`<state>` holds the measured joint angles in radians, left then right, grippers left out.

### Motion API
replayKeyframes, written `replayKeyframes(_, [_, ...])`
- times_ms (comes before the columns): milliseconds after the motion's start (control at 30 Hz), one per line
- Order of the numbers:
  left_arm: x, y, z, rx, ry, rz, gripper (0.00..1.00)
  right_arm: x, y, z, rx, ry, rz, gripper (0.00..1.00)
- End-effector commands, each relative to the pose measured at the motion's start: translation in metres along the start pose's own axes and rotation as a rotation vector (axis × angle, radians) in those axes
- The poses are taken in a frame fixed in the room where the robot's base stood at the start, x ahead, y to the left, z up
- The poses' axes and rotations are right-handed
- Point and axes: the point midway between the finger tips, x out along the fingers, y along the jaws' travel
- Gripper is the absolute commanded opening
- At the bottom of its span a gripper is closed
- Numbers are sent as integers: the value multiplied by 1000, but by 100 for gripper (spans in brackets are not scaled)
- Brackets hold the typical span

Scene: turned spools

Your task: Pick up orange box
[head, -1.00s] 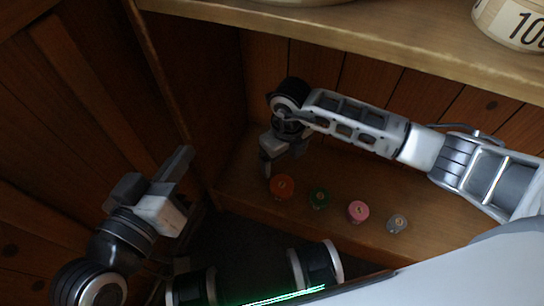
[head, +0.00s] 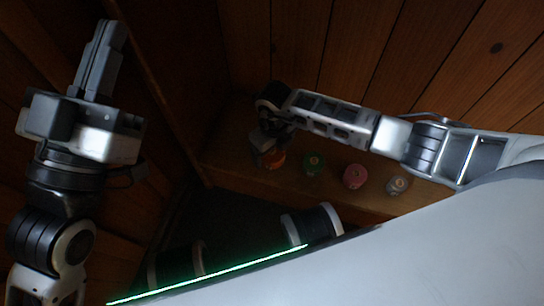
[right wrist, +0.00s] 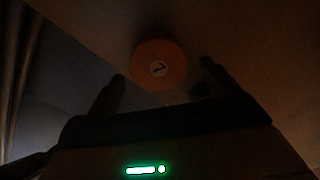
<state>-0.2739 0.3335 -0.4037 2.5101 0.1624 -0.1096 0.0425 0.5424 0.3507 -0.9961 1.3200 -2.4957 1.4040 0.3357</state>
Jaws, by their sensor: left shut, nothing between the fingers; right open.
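No box shape shows; the orange thing is a small round spool or tub (head: 275,159) on the wooden shelf, at the left end of a row. In the right wrist view its round orange top (right wrist: 160,60), with a pale centre label, lies ahead of and between the spread fingers. My right gripper (head: 260,148) is open, just left of the orange thing and partly over it in the head view; whether they touch I cannot tell. The open fingers also show in the right wrist view (right wrist: 162,80). My left gripper (head: 101,50) is shut and empty, far to the left.
A green piece (head: 313,164), a pink piece (head: 354,176) and a grey piece (head: 398,185) stand in a row to the right of the orange one. Wooden walls (head: 345,45) close in the back and left. The scene is dim.

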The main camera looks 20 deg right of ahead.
Motion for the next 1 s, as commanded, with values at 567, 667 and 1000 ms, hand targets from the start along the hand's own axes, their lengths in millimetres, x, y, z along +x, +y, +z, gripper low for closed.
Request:
replayKeyframes(567, [3, 7, -24, 166, 168, 58, 0, 23, 0, 0, 1, -1, 0, 54])
replayKeyframes(667, [3, 7, -24, 166, 168, 58, 0, 23, 0, 0, 1, -1, 0, 39])
replayKeyframes(1000, [4, 7, -26, 156, 160, 59, 0, 21, 0, 0, 1, -2, 0, 39])
